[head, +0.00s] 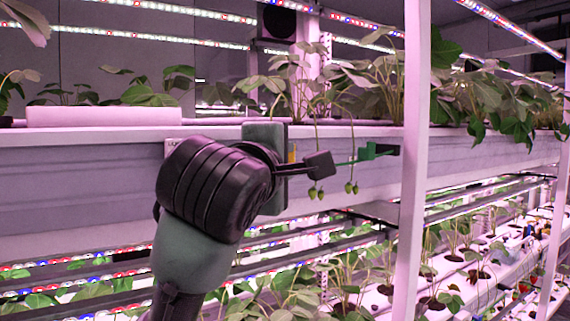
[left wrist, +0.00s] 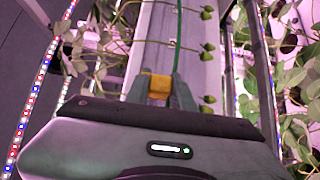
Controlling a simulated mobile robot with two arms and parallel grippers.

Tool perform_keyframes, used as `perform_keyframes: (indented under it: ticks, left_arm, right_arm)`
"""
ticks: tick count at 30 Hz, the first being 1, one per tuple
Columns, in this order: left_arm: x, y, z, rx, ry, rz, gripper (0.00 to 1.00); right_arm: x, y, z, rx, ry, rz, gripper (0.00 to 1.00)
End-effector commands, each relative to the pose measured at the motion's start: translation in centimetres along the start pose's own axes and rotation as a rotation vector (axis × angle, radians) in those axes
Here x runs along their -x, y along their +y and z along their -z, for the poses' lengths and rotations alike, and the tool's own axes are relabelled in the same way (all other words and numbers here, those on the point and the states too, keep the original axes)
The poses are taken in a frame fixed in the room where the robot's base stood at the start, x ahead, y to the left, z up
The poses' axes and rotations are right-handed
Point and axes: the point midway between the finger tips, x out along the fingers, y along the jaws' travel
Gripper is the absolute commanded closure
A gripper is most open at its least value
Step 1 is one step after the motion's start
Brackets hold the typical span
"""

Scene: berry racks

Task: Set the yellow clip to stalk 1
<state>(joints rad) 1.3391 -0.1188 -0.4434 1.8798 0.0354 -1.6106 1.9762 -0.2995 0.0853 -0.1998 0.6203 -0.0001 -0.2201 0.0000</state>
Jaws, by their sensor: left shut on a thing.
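My left gripper (head: 308,163) is in front of the white planter trough, its fingers partly hidden from the head camera. In the left wrist view its fingers (left wrist: 158,90) are shut on the yellow clip (left wrist: 157,85). In the head view only a thin yellow sliver of the clip (head: 292,152) shows. Two thin stalks hang over the trough edge near the fingers. The nearer stalk (head: 317,136) ends in green berries (head: 316,192) just below the fingers; the other (head: 352,125) hangs further right. I cannot tell whether the clip touches a stalk. My right gripper is out of view.
A green clip (head: 370,151) with a thin green bar sits on the trough front, right of my fingers. The white trough (head: 75,155) runs across the view. An upright white post (head: 414,170) stands further right. Lower racks of leafy plants are below.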

Motion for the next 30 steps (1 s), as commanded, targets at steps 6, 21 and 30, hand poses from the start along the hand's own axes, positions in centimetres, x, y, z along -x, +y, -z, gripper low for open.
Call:
perform_keyframes:
  ticks: [6,21,30]
  left_arm:
    - [0.0,0.1,0.1,0.001,0.002,-0.004,0.55]
    - [2.0,-0.4,-0.1,0.002,-0.002,-0.002,0.55]
    - [6.8,-0.2,-0.2,0.0,-0.001,-0.004,0.55]
  right_arm:
    - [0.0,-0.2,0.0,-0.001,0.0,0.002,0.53]
    - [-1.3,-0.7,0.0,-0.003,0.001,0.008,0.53]
    - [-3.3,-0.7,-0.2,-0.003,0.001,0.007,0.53]
